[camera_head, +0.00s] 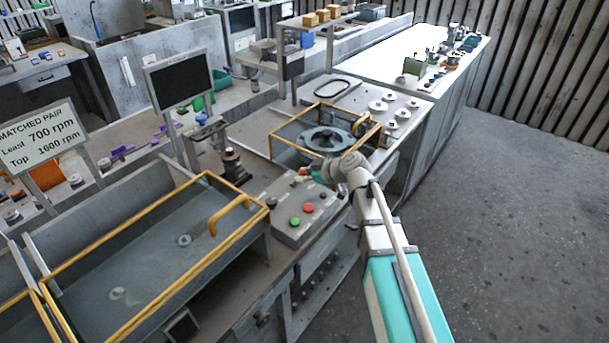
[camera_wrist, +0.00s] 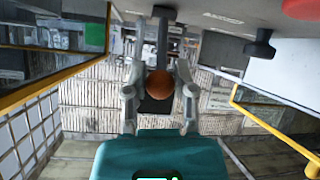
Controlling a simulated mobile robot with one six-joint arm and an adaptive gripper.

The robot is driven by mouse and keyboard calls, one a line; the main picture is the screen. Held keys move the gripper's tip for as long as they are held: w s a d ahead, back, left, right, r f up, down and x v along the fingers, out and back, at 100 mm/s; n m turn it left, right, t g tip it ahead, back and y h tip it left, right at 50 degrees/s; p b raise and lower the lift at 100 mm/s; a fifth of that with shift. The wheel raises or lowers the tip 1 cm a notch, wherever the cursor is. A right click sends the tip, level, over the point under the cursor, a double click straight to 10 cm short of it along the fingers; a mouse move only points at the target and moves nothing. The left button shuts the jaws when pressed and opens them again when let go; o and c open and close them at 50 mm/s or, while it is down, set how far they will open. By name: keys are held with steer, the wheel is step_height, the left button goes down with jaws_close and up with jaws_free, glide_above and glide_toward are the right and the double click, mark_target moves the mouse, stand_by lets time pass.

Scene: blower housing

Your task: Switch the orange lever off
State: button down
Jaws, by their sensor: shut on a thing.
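The orange lever's round knob (camera_wrist: 159,84) shows in the wrist view on a dark stem that runs up to the panel at the top of the picture. My gripper (camera_wrist: 159,92) has one finger on each side of the knob and is shut on it. In the head view my gripper (camera_head: 306,172) is at the back edge of the grey control box (camera_head: 288,236), and a small orange patch shows at its tip. The lever's stem and base are mostly hidden there. I cannot tell the lever's exact setting.
The control box carries a green button (camera_head: 295,222) and a red button (camera_head: 309,208). A yellow-framed guard (camera_head: 272,150) around a round grey housing (camera_head: 327,139) stands just behind. A yellow-railed tray (camera_head: 130,262) is at left. Open floor (camera_head: 520,230) lies at right.

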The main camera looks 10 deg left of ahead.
steer(key=shift+s, duration=0.1)
steer(key=shift+c, duration=2.1)
jaws_free()
